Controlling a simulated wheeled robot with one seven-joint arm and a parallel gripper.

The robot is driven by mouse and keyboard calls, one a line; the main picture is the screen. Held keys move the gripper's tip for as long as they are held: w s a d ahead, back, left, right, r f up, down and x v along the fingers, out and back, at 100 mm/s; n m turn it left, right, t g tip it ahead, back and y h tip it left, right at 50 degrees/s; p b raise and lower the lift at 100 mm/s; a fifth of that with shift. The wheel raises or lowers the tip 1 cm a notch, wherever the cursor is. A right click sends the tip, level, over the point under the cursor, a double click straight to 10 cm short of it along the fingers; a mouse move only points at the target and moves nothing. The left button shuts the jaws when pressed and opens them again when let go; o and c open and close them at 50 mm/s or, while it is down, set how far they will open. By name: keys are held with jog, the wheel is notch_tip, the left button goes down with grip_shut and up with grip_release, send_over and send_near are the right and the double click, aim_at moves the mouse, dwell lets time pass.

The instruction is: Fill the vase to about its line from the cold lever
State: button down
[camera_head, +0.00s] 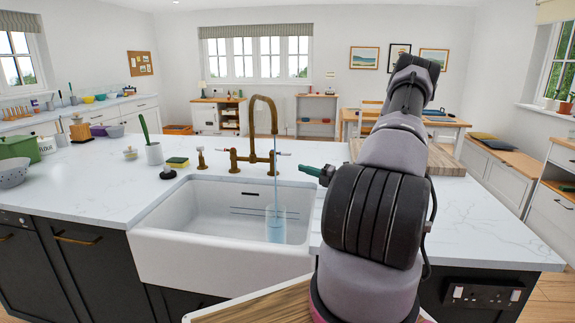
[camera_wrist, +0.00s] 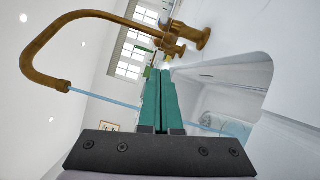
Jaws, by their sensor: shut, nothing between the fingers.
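The clear vase (camera_head: 276,226) stands upright in the white sink, with bluish water in its lower part; its line is too small to make out. A thin water stream runs from the brass tap (camera_head: 264,100) into it. The stream also shows in the wrist view, with part of the vase (camera_wrist: 232,128) at right. The tap's right-hand lever (camera_head: 284,153) sticks out to the right. My gripper (camera_head: 306,170) has green fingers, shut and empty, pointing left just right of that lever. The fingers (camera_wrist: 160,75) point toward the tap body in the wrist view; contact with a lever cannot be told.
The sink (camera_head: 170,243) has free room left of the vase. A sponge (camera_head: 178,162), a pot with a green-handled brush (camera_head: 153,153) and a dark plug-like item (camera_head: 168,174) stand left of the tap. A wooden board (camera_head: 440,160) lies right, behind my arm.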

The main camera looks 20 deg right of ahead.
aim_at(280, 154)
jog(key=shift+m, duration=0.3)
jog(key=shift+w+a+r, duration=0.2)
jog(key=shift+w+a, duration=0.2)
jog(key=shift+w, duration=1.45)
jog(key=shift+w+a+r, duration=0.25)
jog(key=shift+w+a, duration=0.1)
jog(key=shift+w, duration=1.45)
jog(key=shift+w+a+r, duration=0.2)
jog(key=shift+w+a, duration=0.2)
jog(key=shift+w, duration=1.45)
jog(key=shift+w+d, duration=0.3)
jog(key=shift+d, duration=0.2)
jog(key=shift+w+d, duration=0.25)
jog(key=shift+d, duration=0.2)
